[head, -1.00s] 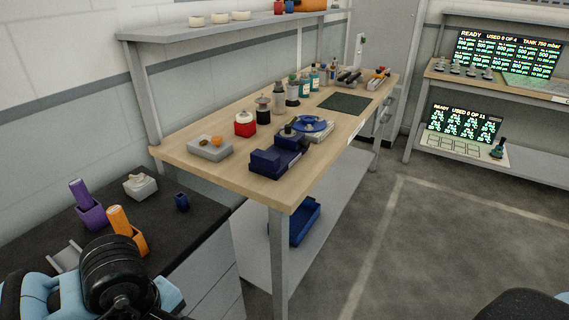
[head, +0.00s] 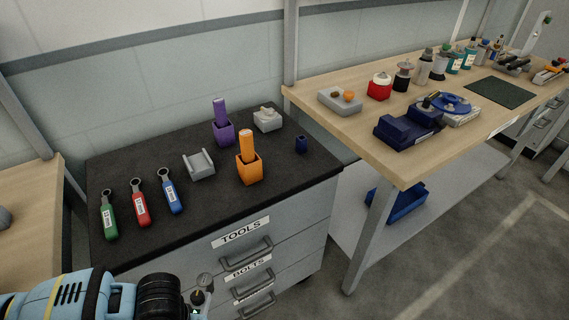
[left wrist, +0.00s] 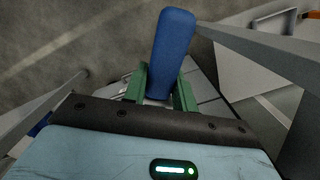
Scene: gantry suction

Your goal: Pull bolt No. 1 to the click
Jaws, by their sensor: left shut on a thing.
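No bolt that I can make out as No. 1 shows; a drawer front (head: 249,266) in the head view carries the label BOLTS. My left gripper (left wrist: 162,92) shows in the left wrist view, its green fingers shut on a blue rounded handle (left wrist: 172,50). The handle points away from the wrist, and its lower end is hidden between the fingers. In the head view only my left arm shows at the bottom left. My right gripper is not in view.
A wooden bench (head: 330,121) stands right.

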